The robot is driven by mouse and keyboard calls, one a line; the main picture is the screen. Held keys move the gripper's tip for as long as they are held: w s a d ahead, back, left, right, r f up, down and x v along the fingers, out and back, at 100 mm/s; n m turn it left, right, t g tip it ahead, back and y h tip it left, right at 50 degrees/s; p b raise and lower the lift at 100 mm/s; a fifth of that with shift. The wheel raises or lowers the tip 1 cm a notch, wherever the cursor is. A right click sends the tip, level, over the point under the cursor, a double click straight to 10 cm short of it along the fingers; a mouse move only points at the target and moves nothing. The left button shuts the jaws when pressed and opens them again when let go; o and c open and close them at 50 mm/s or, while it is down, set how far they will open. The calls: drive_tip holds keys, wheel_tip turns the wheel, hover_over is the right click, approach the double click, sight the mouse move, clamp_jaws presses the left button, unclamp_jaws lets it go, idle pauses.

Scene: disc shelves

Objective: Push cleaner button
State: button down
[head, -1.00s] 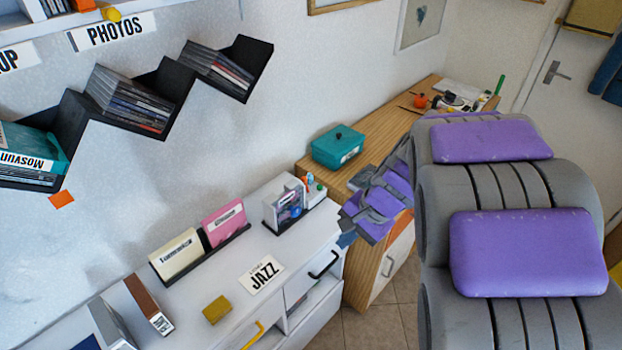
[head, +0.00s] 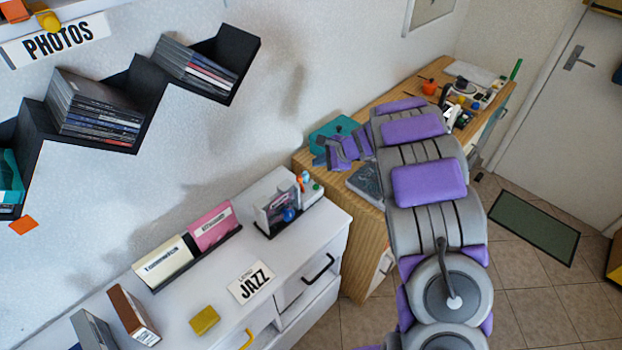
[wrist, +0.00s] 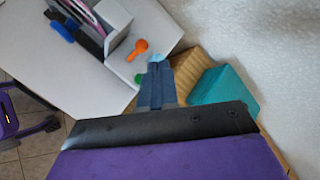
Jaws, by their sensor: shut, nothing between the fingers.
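A small white unit, which I take to be the cleaner (head: 314,190), stands at the right end of the white dresser. It carries an orange part (wrist: 138,48), a light blue part (wrist: 160,55) and a green button (wrist: 140,78) in the wrist view. My gripper (wrist: 157,64) is shut and empty. In the wrist view its fingertips overlap the unit's edge beside the light blue part and partly cover the green area. In the head view my gripper (head: 320,158) is up and right of the unit, in front of the teal box. Contact cannot be told.
A teal box (head: 338,128) and a dark flat case (head: 364,182) are on the wooden desk (head: 455,72). A disc holder (head: 278,212) stands directly left of the unit. Black zigzag shelves (head: 145,100) with discs hang on the wall.

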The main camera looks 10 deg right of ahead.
sight(318, 187)
drive_tip(key=shift+w+f, duration=0.3)
drive_tip(key=shift+w, duration=0.45)
drive_tip(key=shift+a, duration=0.15)
drive_tip(key=shift+f, duration=0.1)
wheel_tip(318, 187, down, 9)
drive_tip(key=b, duration=0.6)
drive_tip(key=shift+r, duration=0.2)
drive_tip(key=shift+f, duration=0.15)
idle(1.2)
drive_tip(key=shift+f, duration=0.2)
